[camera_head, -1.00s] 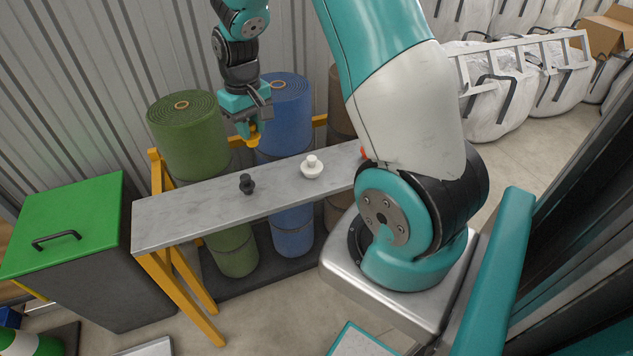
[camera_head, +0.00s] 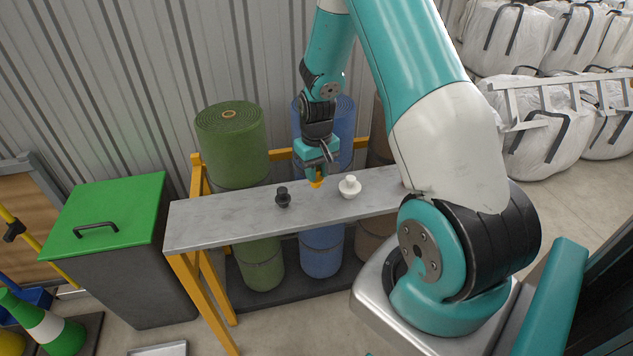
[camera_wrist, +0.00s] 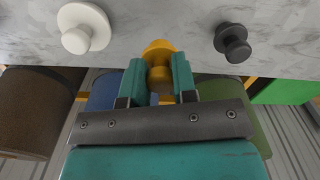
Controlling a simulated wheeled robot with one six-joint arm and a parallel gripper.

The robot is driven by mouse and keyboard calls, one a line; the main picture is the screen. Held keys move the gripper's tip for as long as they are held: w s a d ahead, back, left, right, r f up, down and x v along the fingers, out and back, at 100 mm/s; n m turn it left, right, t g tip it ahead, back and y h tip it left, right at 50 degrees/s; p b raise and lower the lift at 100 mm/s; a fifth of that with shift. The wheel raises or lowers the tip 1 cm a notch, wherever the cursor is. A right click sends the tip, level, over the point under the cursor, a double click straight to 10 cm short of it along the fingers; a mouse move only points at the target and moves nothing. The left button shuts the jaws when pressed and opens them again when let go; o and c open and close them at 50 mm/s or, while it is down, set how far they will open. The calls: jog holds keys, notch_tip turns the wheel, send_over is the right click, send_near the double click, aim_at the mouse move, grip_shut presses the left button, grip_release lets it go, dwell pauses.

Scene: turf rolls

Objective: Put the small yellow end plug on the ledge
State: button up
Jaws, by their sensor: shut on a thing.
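The small yellow end plug (camera_head: 317,180) is between the fingers of my gripper (camera_head: 316,174), low over the grey ledge (camera_head: 225,219). In the wrist view the yellow plug (camera_wrist: 159,58) shows between the two teal fingers of my gripper (camera_wrist: 157,80), its wide flange towards the ledge (camera_wrist: 175,20). My gripper is shut on it. Whether the plug touches the ledge I cannot tell. A black plug (camera_head: 283,197) stands on the ledge to its left, and a white plug (camera_head: 349,186) stands to its right.
Green (camera_head: 232,145) and blue (camera_head: 322,255) turf rolls stand behind and below the ledge in a yellow frame. A green-lidded bin (camera_head: 108,215) stands left of the ledge. The ledge's left part is bare. White bulk bags (camera_head: 545,130) stand at the right.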

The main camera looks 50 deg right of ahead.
aim_at(317, 187)
jog(key=shift+f, duration=1.95)
jog(key=shift+f, duration=0.2)
jog(key=o, duration=0.9)
jog(key=shift+r, duration=0.1)
